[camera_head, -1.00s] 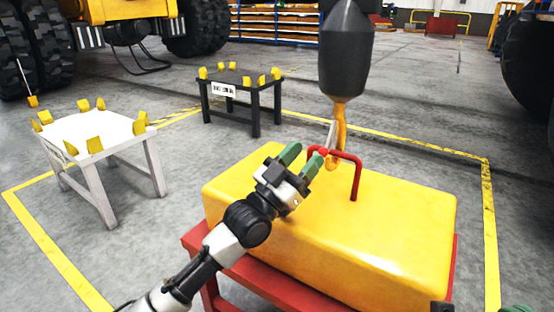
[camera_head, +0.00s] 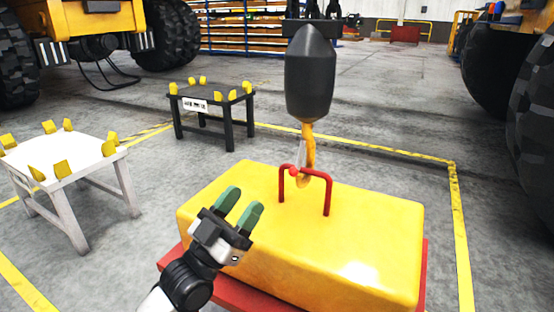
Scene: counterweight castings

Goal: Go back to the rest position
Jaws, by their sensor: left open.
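My left gripper (camera_head: 240,207) is open and empty, with its green fingertips apart, in front of the left part of the yellow casting in the picture. The yellow casting (camera_head: 350,250) is a large block on a red stand (camera_head: 240,294). A red handle (camera_head: 327,195) rises from its top. An orange hook (camera_head: 308,150) hangs from a dark hoist block (camera_head: 309,75) and meets the handle's bar. Whether the hook fully catches the bar is hard to tell. My right gripper is not in view.
A white table (camera_head: 70,160) with yellow corner blocks stands at the left. A black table (camera_head: 212,98) with similar blocks and a label stands behind. Yellow floor lines (camera_head: 460,230) border the area. Large vehicle tyres (camera_head: 500,70) stand at the back left and right. Grey floor between is clear.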

